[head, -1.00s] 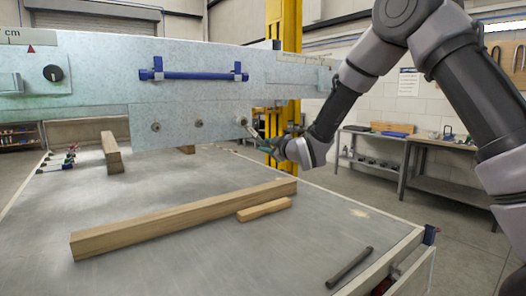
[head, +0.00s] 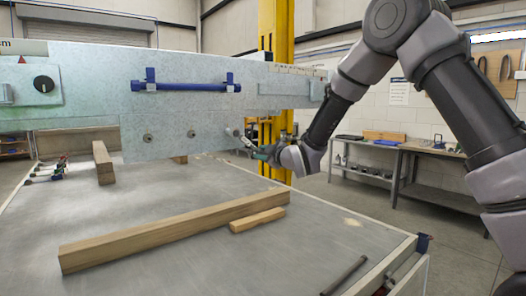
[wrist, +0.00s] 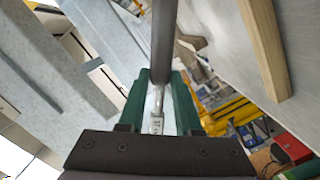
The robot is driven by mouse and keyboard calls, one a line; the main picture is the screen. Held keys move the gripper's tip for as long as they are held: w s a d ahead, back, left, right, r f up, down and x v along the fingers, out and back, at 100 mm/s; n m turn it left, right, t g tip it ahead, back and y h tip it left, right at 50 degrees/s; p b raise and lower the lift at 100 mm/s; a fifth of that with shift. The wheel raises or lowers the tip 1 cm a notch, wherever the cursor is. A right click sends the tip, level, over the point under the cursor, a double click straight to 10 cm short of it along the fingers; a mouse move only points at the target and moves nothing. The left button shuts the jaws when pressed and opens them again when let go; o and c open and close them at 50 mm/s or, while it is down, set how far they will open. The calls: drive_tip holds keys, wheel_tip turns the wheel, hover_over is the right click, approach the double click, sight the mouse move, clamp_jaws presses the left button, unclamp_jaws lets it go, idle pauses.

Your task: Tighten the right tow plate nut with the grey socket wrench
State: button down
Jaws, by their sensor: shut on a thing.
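The tow plate (head: 165,152) is a pale grey-blue metal plate with three nuts in a row, above the table. The right tow plate nut (head: 232,132) is near the plate's right edge. My gripper (head: 259,153) is just right of and below that nut, its green fingers shut on the grey socket wrench (head: 246,143). In the wrist view the wrench's dark grey shaft (wrist: 164,40) runs up from between the fingers, with a shiny metal part below. The wrench's far end meets or nearly meets the right nut; I cannot tell whether the socket is seated.
A long wooden beam (head: 165,232) and a short wood block (head: 257,220) lie on the table (head: 205,268). A dark bar (head: 344,275) lies near its right front edge. A blue handle (head: 185,86) sits on the frame above. A yellow post (head: 276,60) stands behind.

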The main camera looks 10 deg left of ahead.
drive_tip(key=shift+s+a+f, duration=0.1)
drive_tip(key=c, duration=1.2)
unclamp_jaws()
clamp_jaws()
drive_tip(key=shift+s+d, duration=0.25)
drive_tip(key=shift+d, duration=0.2)
idle(0.9)
drive_tip(key=shift+s+d, duration=0.2)
drive_tip(key=shift+s+d, duration=0.3)
drive_tip(key=shift+d, duration=0.05)
idle(0.5)
